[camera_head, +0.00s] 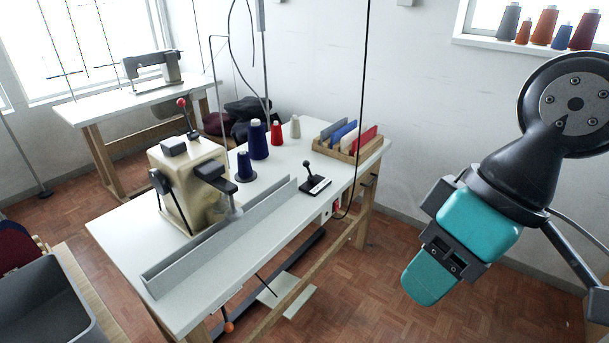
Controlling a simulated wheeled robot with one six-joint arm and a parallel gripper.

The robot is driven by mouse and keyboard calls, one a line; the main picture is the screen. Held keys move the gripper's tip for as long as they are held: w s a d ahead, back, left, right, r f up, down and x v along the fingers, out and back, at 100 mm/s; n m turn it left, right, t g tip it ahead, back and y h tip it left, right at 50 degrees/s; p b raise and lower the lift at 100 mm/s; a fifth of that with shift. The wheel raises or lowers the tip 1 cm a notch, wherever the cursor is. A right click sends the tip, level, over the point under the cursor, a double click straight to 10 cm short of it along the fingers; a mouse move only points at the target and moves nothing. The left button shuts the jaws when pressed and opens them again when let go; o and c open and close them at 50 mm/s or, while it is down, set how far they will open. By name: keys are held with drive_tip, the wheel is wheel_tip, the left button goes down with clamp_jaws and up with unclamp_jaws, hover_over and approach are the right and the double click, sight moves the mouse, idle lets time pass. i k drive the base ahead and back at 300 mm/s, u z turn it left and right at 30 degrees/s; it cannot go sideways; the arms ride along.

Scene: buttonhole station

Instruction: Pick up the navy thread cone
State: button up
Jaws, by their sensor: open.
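Two navy thread cones stand upright on the white sewing table. The taller navy cone (258,141) is farther back, and a shorter navy cone (245,168) is in front of it, close to the machine head. My gripper (431,277), with teal parts, hangs over the floor at the right, well apart from both cones and to the right of the table. It is open and holds nothing that I can see. Its fingertips are seen partly from behind, so the gap is hard to make out.
A red cone (277,133) and a pale cone (295,127) stand beside the taller navy cone. A beige buttonhole machine (188,180), a grey trough (222,236), a black lever (311,179) and a wooden rack (347,147) occupy the table. A black cable (363,100) hangs nearby.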

sight(245, 170)
drive_tip(key=u, duration=0.1)
drive_tip(key=k, duration=0.3)
drive_tip(key=z, duration=0.8)
drive_tip(key=i, duration=1.3)
drive_tip(key=u, duration=0.75)
drive_tip(key=i, duration=0.8)
drive_tip(key=u, duration=1.15)
drive_tip(key=i, duration=0.45)
drive_tip(key=u, duration=0.4)
